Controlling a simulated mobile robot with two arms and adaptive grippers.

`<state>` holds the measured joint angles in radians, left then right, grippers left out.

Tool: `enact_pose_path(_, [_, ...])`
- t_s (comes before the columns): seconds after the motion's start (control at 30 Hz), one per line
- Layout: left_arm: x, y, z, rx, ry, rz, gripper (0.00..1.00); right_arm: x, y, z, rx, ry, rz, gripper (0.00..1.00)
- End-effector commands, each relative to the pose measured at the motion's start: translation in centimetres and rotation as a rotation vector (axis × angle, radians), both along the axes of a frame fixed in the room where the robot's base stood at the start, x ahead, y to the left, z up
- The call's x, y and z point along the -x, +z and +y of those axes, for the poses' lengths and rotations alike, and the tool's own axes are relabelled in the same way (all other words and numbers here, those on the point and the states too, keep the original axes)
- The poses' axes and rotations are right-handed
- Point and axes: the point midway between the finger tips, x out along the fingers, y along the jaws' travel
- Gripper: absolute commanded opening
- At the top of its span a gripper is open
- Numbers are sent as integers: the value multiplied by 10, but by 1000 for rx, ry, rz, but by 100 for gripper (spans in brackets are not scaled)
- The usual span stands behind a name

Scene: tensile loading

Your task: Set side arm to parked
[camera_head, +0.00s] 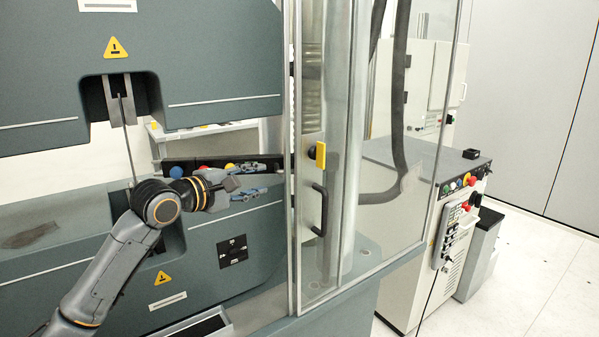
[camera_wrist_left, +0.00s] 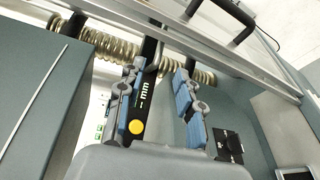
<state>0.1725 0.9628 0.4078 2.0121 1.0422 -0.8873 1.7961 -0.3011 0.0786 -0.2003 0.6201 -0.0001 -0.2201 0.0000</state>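The side arm appears to be the black bar (camera_head: 183,160) running across the machine's opening, with blue, red and yellow round buttons along it. In the left wrist view the black bar (camera_wrist_left: 146,92) shows with a yellow button and white marks, partly hidden by my gripper. My left gripper (camera_head: 262,181) is at the bar's right part. Its blue-padded fingers are spread, and in the left wrist view (camera_wrist_left: 163,97) the bar shows between them, nearer the left finger. I cannot tell whether a finger touches it. My right gripper is not in view.
A clear door (camera_head: 413,200) with a black handle (camera_head: 320,210) and yellow latch (camera_head: 320,155) stands right of my gripper. A coiled hose (camera_wrist_left: 118,47) lies beyond the fingers. The grey test machine (camera_head: 225,60) surrounds the opening. A control cabinet (camera_head: 405,285) stands at the right.

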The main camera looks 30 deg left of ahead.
Motion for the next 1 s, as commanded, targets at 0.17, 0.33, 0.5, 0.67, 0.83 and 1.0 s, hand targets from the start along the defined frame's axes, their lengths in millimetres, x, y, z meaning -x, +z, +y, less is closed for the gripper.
enact_pose_path(0.17, [-19, 0, -2, 5, 0, 1, 36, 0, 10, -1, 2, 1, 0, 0])
enact_pose_path(0.33, [-51, -3, -6, 4, 0, 1, 36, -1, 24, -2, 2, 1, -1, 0])
enact_pose_path(0.5, [-87, -9, -10, 5, 1, 1, 36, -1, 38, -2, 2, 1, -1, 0])
enact_pose_path(0.67, [-114, -15, -13, 3, 1, 3, 36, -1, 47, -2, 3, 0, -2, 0])
enact_pose_path(0.83, [-129, -19, -14, 2, 1, 2, 36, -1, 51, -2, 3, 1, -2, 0])
enact_pose_path(1.0, [-134, -22, -15, -1, 2, 2, 36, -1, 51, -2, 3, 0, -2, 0])
